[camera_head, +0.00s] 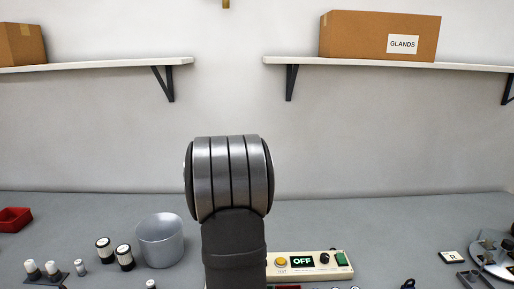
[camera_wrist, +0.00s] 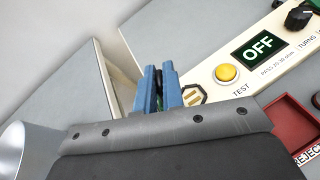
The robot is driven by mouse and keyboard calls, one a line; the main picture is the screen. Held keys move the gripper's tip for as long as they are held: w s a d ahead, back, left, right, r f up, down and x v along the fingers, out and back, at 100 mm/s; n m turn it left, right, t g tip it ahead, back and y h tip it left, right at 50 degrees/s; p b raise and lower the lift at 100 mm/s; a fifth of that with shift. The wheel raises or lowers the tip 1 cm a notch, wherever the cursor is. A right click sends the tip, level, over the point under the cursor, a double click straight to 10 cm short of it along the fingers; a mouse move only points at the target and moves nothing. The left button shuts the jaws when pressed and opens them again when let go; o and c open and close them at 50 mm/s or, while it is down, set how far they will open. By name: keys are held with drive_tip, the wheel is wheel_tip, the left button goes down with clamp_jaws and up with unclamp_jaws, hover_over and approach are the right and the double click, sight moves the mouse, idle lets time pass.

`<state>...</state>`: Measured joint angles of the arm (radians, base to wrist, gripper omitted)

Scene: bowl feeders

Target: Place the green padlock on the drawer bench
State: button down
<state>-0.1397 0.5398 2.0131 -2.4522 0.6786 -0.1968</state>
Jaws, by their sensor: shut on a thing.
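In the wrist view my gripper (camera_wrist: 159,72) has its two blue fingers close together. A narrow dark and green thing shows between them, and it looks like the green padlock (camera_wrist: 158,92). Most of it is hidden by the fingers. In the head view my arm hides the gripper and what it holds. I cannot make out the drawer bench for certain. A grey surface with a pale edge (camera_wrist: 70,85) lies left of the fingers in the wrist view.
A cream test box (camera_head: 308,264) with an OFF display stands right of my arm. A metal cup (camera_head: 160,240) and several small black-and-white parts stand left. A red tray (camera_wrist: 291,122) lies near the box. A red bin (camera_head: 14,220) is far left.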

drive_tip(key=shift+a, duration=0.2)
drive_tip(key=w+d+f+m+g+h, duration=0.1)
drive_tip(key=w+d, duration=0.4)
drive_tip(key=d, duration=0.5)
drive_tip(key=w+d+f+m+h, duration=0.1)
drive_tip(key=w+d+h, duration=0.1)
drive_tip(key=w+d, duration=0.65)
drive_tip(key=w+d+f+m+g+h, duration=0.1)
drive_tip(key=w+d+f, duration=0.15)
drive_tip(key=d, duration=1.05)
drive_tip(key=s+d+g+h, duration=0.1)
drive_tip(key=s+d+h, duration=0.15)
drive_tip(key=d, duration=2.85)
drive_tip(key=shift+y, duration=0.45)
drive_tip(key=shift+s+d+f, duration=0.1)
drive_tip(key=shift+s+f, duration=0.05)
drive_tip(key=shift+f, duration=1.15)
drive_tip(key=shift+s+d+f, duration=0.1)
drive_tip(key=shift+s+f, duration=0.05)
drive_tip(key=shift+f, duration=1.15)
